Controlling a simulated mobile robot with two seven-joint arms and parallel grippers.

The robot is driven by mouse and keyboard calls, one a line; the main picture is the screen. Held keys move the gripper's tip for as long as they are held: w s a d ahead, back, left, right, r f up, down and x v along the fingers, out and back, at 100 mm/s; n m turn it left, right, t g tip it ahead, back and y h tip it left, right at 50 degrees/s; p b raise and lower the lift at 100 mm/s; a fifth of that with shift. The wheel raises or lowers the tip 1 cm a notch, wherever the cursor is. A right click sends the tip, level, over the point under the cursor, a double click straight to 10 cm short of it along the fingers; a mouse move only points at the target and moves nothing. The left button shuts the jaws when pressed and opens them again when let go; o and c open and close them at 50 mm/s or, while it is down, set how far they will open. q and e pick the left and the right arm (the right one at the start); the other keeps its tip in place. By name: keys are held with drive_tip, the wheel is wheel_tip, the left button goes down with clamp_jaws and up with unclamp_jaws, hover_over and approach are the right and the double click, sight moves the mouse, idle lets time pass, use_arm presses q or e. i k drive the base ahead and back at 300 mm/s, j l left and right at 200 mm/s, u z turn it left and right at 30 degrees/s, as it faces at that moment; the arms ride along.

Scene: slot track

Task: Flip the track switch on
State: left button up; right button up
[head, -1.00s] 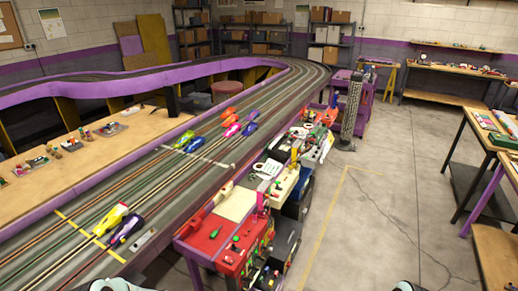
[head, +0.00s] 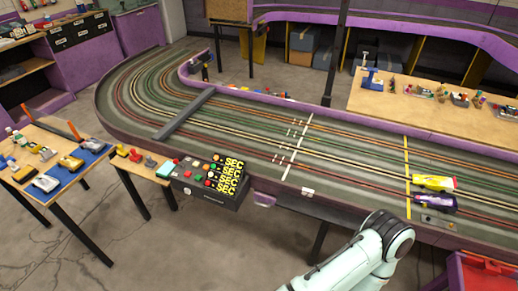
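I cannot tell for certain which thing is the track switch. A small grey metal plate (head: 438,222) sits at the near edge of the slot track, below the purple car; any lever on it is too small to make out. A dark control box (head: 210,178) with coloured buttons and yellow lettering stands against the near side of the track, left of centre. Neither gripper is in view. A pale green link of one of my arms shows at the bottom, right of centre, apart from both the plate and the box.
The slot track (head: 345,150) runs across the view and curves away at left. A yellow car (head: 434,183) and a purple car (head: 434,203) stand on it near a yellow line. A blue mat (head: 68,170) with several cars lies on a table at left. Floor at lower left is clear.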

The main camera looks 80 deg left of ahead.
sight(176, 161)
drive_tip(key=k+l+u, duration=0.15)
drive_tip(key=u, duration=3.35)
drive_tip(key=i+j+z, duration=0.1)
drive_tip(key=z, duration=0.25)
drive_tip(key=i+j+z, duration=0.15)
drive_tip(key=z, duration=0.2)
drive_tip(key=i+j+z, duration=0.2)
drive_tip(key=z, duration=0.15)
drive_tip(key=i+j, duration=0.2)
drive_tip(key=i+j+z, duration=0.1)
drive_tip(key=j, duration=0.3)
drive_tip(key=i+j+z, duration=0.1)
drive_tip(key=i+j, duration=0.3)
drive_tip(key=j, duration=0.25)
